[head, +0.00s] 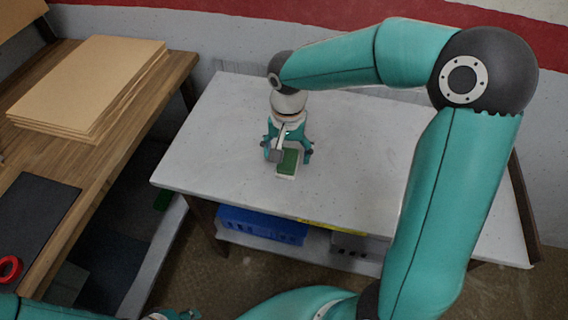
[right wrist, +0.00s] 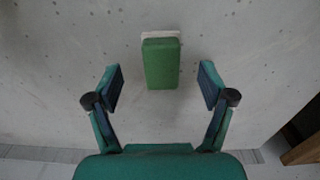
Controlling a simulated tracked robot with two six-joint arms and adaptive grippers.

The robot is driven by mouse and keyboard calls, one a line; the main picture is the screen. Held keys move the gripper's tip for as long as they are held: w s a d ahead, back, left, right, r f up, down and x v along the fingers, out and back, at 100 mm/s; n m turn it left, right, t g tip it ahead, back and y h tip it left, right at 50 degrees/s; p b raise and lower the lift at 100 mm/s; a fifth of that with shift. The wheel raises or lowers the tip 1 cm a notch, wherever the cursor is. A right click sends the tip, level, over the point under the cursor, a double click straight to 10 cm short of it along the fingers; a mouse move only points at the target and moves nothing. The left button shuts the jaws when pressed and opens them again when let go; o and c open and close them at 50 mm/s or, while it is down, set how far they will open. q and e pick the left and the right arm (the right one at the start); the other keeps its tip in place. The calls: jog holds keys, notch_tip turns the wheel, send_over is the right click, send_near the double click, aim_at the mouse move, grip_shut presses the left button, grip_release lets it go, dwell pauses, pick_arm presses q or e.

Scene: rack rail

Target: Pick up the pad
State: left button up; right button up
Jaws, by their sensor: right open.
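The pad (head: 288,162) is a small block with a green top and a white lower part, lying on the light grey table. In the right wrist view the pad (right wrist: 160,62) is between and a little beyond the two fingertips, touching neither. My right gripper (head: 288,152) is over the pad, pointing down, with its fingers spread to either side. It also shows open and empty in the right wrist view (right wrist: 161,88). At the bottom left edge of the head view a small part of my left gripper (head: 175,315) shows; its fingers cannot be made out.
The light grey table (head: 365,170) is otherwise bare around the pad. A blue bin (head: 262,226) and a grey bin (head: 350,243) sit on its lower shelf. At left, a wooden bench (head: 110,135) holds stacked boards (head: 90,80), a dark mat (head: 38,215) and a red ring (head: 10,268).

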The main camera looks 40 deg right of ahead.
aim_at(286, 164)
notch_tip(286, 164, down, 5)
jog(key=shift+a+r, duration=0.1)
jog(key=shift+a, duration=0.05)
jog(key=shift+s, duration=0.1)
jog(key=c, duration=1.3)
jog(key=shift+r, duration=0.5)
notch_tip(286, 164, up, 19)
jog(key=shift+r+p, duration=0.1)
jog(key=shift+p, duration=0.7)
